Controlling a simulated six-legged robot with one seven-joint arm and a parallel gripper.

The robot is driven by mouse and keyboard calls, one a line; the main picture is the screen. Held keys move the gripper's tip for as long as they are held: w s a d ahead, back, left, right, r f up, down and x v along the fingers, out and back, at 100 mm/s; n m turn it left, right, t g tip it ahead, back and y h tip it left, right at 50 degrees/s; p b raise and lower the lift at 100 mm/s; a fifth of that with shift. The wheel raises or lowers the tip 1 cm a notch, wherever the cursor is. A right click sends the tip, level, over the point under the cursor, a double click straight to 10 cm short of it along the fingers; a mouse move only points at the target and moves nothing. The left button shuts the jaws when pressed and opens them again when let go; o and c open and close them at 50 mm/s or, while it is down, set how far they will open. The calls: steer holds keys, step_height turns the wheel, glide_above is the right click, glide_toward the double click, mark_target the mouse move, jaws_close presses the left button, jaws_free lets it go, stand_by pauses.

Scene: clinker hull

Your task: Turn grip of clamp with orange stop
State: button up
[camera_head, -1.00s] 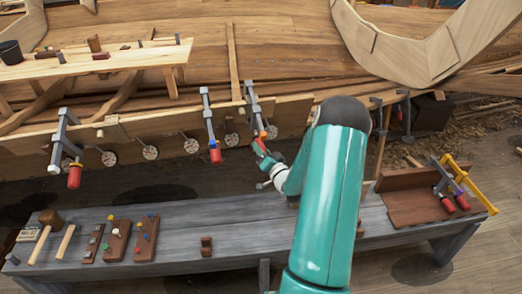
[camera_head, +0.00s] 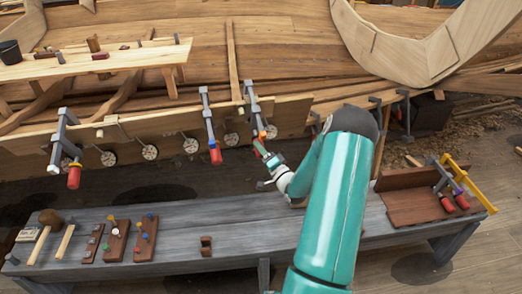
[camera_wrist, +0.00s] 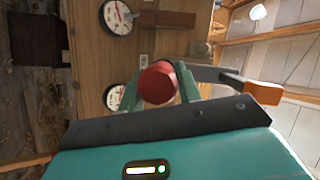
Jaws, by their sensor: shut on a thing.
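The clamp with the orange stop (camera_head: 262,135) hangs on the hull's lower plank, the rightmost of the hanging group left of my arm. Its bar (camera_head: 252,105) runs downward. In the wrist view its red grip (camera_wrist: 158,82) sits between my teal fingers, end toward the camera. The orange stop (camera_wrist: 252,90) shows to the right at the end of a grey bar. My gripper (camera_head: 265,153) is shut on the red grip, reaching up from the lower right. The grip is mostly hidden by my fingers in the head view.
Another clamp with a red grip (camera_head: 215,157) hangs close on the left, and one (camera_head: 74,176) farther left. The grey bench (camera_head: 180,235) below carries a mallet (camera_head: 50,218) and peg boards. More clamps (camera_head: 447,190) rest on its right end.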

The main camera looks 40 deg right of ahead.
steer(key=o, duration=1)
steer(key=v, duration=1.4)
steer(key=shift+w, duration=0.1)
